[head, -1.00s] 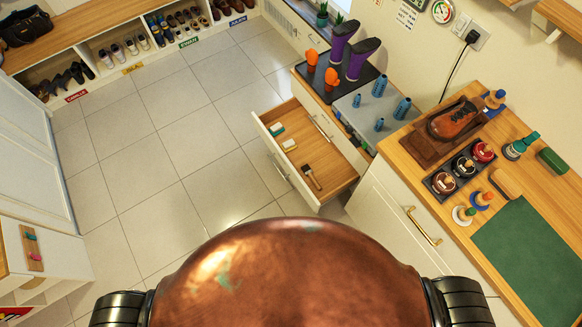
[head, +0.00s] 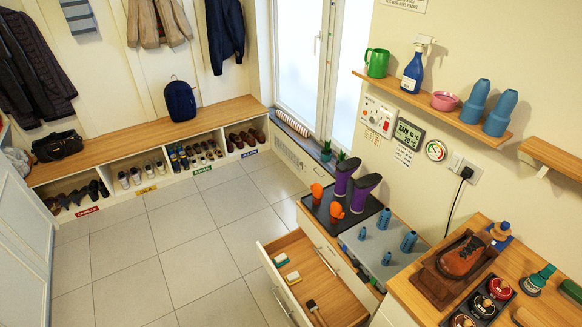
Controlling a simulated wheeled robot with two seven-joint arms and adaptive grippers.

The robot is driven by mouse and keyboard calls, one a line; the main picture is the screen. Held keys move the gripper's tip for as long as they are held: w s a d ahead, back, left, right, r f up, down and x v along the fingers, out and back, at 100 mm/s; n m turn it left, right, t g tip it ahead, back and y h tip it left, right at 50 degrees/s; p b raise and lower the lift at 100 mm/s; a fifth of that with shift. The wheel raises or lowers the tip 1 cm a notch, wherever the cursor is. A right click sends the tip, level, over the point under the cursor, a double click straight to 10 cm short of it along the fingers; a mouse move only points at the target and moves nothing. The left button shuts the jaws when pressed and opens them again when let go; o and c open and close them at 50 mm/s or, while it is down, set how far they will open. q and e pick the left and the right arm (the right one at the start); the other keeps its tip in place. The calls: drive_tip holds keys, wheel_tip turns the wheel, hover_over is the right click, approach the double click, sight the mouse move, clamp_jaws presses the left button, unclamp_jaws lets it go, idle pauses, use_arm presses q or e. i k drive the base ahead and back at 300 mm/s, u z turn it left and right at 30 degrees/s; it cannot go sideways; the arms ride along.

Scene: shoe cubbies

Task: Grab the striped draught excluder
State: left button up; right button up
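Neither of my grippers is in view.
An open wooden drawer (head: 312,282) juts into the floor at front. A wooden bench (head: 130,135) with shoe cubbies runs along the back left. Tiled floor (head: 165,255) between them is clear. A worktop (head: 405,285) with shoe-care items stands at right.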

sight(299, 129)
drive_tip(key=u, duration=1.2)
drive_tip(key=i, duration=4.1)
drive_tip(key=z, duration=2.05)
drive_tip(key=i, duration=2.75)
drive_tip(key=u, duration=0.15)
